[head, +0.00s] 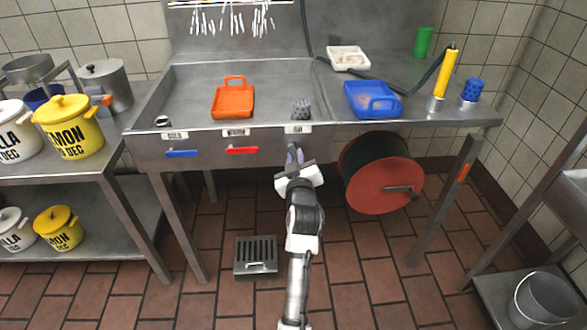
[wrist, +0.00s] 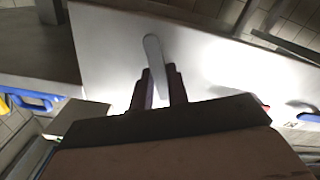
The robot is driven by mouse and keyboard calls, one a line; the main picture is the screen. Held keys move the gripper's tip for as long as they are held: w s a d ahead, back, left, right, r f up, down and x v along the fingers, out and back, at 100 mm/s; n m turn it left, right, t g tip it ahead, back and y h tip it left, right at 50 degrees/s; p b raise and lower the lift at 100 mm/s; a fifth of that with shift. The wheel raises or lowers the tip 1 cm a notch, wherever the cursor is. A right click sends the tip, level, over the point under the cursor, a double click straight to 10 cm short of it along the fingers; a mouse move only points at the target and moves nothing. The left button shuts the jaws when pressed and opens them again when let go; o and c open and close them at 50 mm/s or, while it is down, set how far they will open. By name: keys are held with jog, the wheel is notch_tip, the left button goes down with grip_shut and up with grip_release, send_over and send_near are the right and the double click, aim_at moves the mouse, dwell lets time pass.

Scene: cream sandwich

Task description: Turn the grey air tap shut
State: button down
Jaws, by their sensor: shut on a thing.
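The grey air tap's lever (wrist: 152,48) shows in the wrist view as a pale, rounded bar. It stands nearly upright in that picture, between my two dark fingers. In the head view my fingers and hand hide most of the tap, below the rightmost of three labels (head: 299,129). The lever's lower end is hidden by my gripper in the wrist view.
A red lever (head: 242,150) and a blue lever (head: 181,154) lie level to the left. A red hose reel (head: 383,178) hangs close on the right. Orange (head: 233,101) and blue (head: 372,100) trays sit above. A floor drain (head: 256,257) lies below.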

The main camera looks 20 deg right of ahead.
jog(key=n+b, duration=0.2)
jog(key=n, duration=0.1)
jog(key=d+r+n+b, duration=0.1)
jog(key=n+b, duration=0.1)
jog(key=n, duration=0.1)
jog(key=n+b, duration=0.2)
jog(key=n, duration=0.1)
jog(key=shift+s+d+r, duration=0.15)
jog(key=shift+s+r, duration=0.05)
jog(key=shift+r+n+b, duration=0.25)
jog(key=shift+n+b, duration=0.35)
jog(key=shift+n, duration=0.3)
jog(key=shift+r+n+b, duration=0.25)
jog(key=shift+n+b, duration=0.3)
jog(key=shift+n, duration=0.35)
jog(key=c, duration=1.4)
grip_release()
jog(key=shift+o, duration=0.2)
